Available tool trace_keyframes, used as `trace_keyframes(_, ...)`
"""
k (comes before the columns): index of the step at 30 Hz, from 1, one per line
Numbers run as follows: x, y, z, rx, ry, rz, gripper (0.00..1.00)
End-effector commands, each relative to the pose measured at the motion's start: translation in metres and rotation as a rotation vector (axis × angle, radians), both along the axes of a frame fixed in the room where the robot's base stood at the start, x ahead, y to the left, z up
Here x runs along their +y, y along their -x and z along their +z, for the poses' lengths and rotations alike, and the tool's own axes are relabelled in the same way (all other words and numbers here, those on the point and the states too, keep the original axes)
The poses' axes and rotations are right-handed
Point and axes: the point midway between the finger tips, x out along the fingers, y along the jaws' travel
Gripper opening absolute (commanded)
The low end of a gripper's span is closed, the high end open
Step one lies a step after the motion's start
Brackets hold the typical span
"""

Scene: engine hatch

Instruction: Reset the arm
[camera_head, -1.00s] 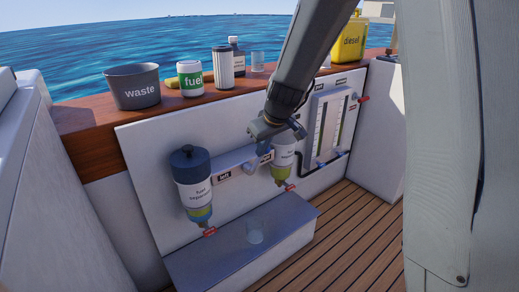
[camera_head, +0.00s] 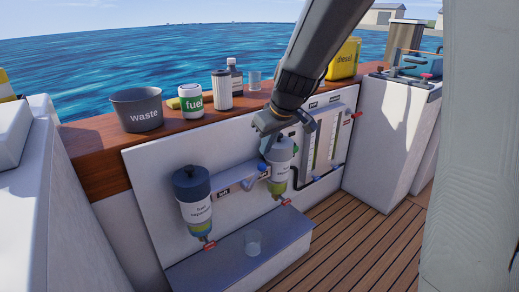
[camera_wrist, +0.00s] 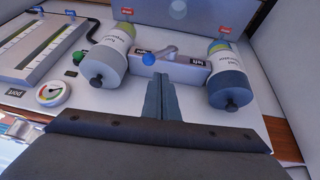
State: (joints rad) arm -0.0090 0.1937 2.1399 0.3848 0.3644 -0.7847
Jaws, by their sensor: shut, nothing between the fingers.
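My arm reaches down from the top of the head view to my gripper (camera_head: 268,145), which is in front of the white panel by the right fuel separator (camera_head: 280,165). In the wrist view my gripper (camera_wrist: 162,82) shows its two fingers together with nothing between them. The fingers point toward the selector valve (camera_wrist: 165,58), with a blue knob on its handle, between the two separators. I cannot tell whether the fingers touch anything.
A clear cup (camera_head: 253,243) sits on the grey step (camera_head: 215,262). The wooden deck (camera_head: 350,235) is clear.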

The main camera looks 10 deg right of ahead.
Motion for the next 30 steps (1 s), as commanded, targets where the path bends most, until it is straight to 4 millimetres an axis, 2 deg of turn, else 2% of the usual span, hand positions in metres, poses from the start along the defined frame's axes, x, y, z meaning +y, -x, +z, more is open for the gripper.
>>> trace_keyframes(2, 0.005, 0.007, 0.002, 0.010, -0.003, 0.003, 0.00)
trace_keyframes(5, 0.026, 0.031, 0.002, 0.049, -0.018, 0.014, 0.00)
trace_keyframes(8, 0.061, 0.076, -0.001, 0.123, -0.034, 0.029, 0.00)
trace_keyframes(9, 0.074, 0.099, -0.003, 0.160, -0.038, 0.033, 0.00)
trace_keyframes(12, 0.096, 0.150, -0.007, 0.240, -0.034, 0.033, 0.00)
trace_keyframes(14, 0.104, 0.174, -0.009, 0.278, -0.027, 0.031, 0.00)
trace_keyframes(15, 0.108, 0.189, -0.011, 0.300, -0.021, 0.028, 0.00)
trace_keyframes(21, 0.116, 0.249, -0.017, 0.384, 0.016, 0.014, 0.00)
trace_keyframes(30, 0.111, 0.321, -0.024, 0.470, 0.088, -0.012, 0.00)
